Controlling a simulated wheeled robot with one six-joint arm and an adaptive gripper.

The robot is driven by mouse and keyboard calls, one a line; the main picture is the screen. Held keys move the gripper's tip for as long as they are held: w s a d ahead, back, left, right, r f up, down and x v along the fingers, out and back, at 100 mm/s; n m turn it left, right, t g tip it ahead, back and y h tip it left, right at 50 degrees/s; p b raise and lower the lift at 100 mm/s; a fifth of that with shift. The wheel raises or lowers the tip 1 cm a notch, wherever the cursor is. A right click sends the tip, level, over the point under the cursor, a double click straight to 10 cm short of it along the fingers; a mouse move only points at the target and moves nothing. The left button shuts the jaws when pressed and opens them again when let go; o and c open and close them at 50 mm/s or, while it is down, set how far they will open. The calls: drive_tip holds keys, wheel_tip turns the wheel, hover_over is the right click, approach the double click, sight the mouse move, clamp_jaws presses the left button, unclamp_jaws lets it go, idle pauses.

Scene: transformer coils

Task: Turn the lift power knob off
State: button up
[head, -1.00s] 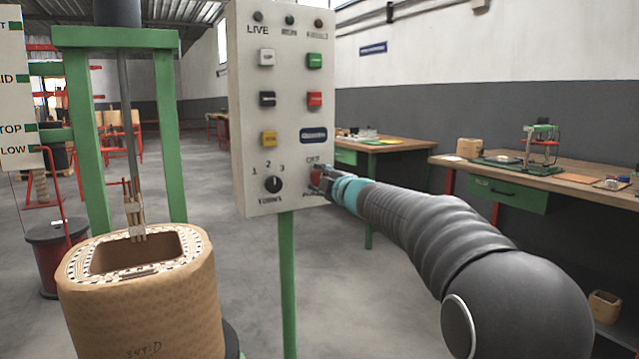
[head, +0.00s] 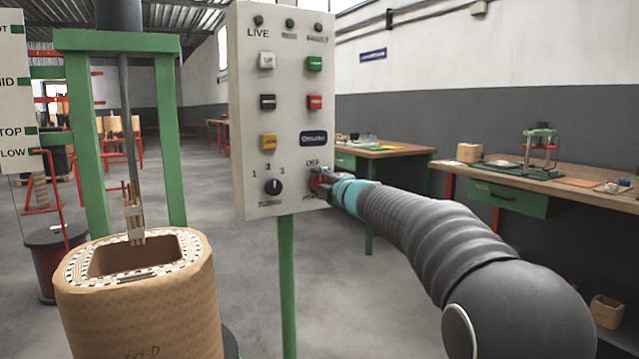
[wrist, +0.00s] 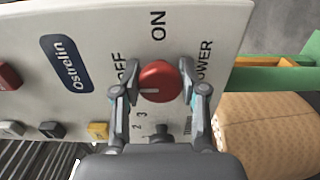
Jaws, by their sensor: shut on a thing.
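The lift power knob (wrist: 158,82) is round and red with a white pointer line. In the wrist view the line points left, toward the side with the OFF label; ON is printed above the knob and POWER to its right. My gripper (wrist: 159,76) has one finger on each side of the knob and is shut on it. In the head view my gripper (head: 325,184) is at the lower right of the pale control panel (head: 243,110), hiding most of the knob and part of the labels.
A black turns selector (head: 272,187) sits left of the knob, with several push buttons above. The panel stands on a green post (head: 287,280). A large tan coil (head: 140,310) stands at left under a green frame (head: 170,130). Benches (head: 590,190) are behind at right.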

drive_tip(key=o, duration=1.1)
drive_tip(key=shift+a, duration=0.1)
drive_tip(key=shift+o, duration=0.2)
drive_tip(key=v, duration=1.2)
